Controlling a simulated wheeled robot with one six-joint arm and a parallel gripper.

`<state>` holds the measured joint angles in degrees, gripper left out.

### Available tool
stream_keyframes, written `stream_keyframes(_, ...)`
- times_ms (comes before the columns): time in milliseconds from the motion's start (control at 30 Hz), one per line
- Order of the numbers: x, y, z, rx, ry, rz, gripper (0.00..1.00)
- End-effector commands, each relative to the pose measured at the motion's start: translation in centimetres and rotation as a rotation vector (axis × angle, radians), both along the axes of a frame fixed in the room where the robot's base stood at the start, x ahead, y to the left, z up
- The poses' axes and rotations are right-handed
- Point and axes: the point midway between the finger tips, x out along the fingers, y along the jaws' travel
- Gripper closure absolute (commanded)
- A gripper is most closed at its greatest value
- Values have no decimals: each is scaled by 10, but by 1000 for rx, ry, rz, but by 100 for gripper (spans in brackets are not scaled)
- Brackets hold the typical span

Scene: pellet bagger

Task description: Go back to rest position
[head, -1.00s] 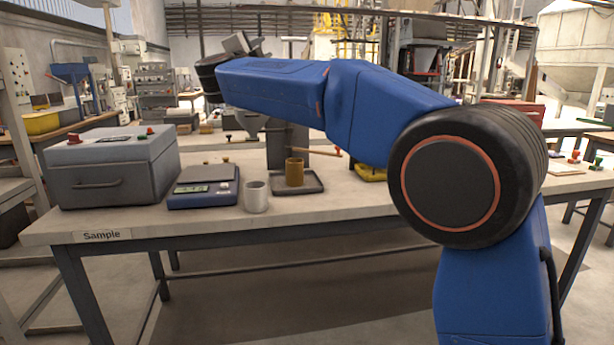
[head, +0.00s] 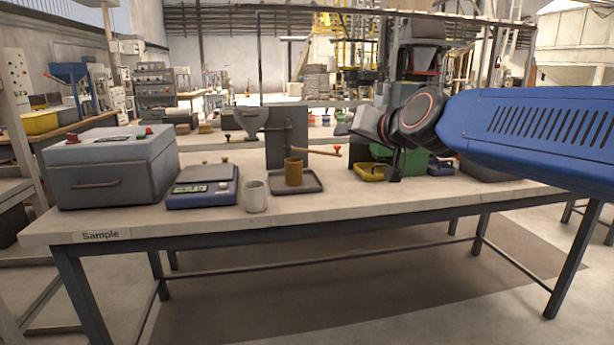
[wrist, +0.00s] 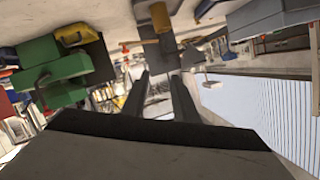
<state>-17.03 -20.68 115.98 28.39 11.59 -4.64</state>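My gripper (head: 393,168) is over the back right part of the sample table (head: 330,208), near the green box and a yellow tray. It points downward in the head view, with my blue arm coming in from the right. In the wrist view its two dark fingers (wrist: 160,82) stand apart with nothing seen held between them. The table and its items appear tilted at the top of that view.
On the table are a grey box (head: 110,170), a blue scale (head: 203,190), a white cup (head: 256,196), a brown cup (head: 293,172) on a dark tray (head: 312,184), a yellow tray (head: 370,173) and a green box (head: 408,160). The front right tabletop is clear.

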Motion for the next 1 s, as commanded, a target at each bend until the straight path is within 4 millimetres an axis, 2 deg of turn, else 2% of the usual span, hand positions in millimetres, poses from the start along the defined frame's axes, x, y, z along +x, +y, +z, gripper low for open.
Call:
stream_keyframes(33,-18,-15,-21,-38,41,1,74)
stream_keyframes(200,-79,-57,-95,-166,199,7,74)
stream_keyframes(367,-140,-96,-162,-274,350,0,74)
stream_keyframes(600,-237,-151,-256,-410,586,-33,74)
stream_keyframes(700,-272,-168,-285,-452,671,-49,74)
stream_keyframes(800,-297,-180,-306,-481,734,-62,74)
stream_keyframes(900,-313,-187,-318,-497,771,-70,74)
stream_keyframes(1000,-319,-190,-323,-504,787,-73,74)
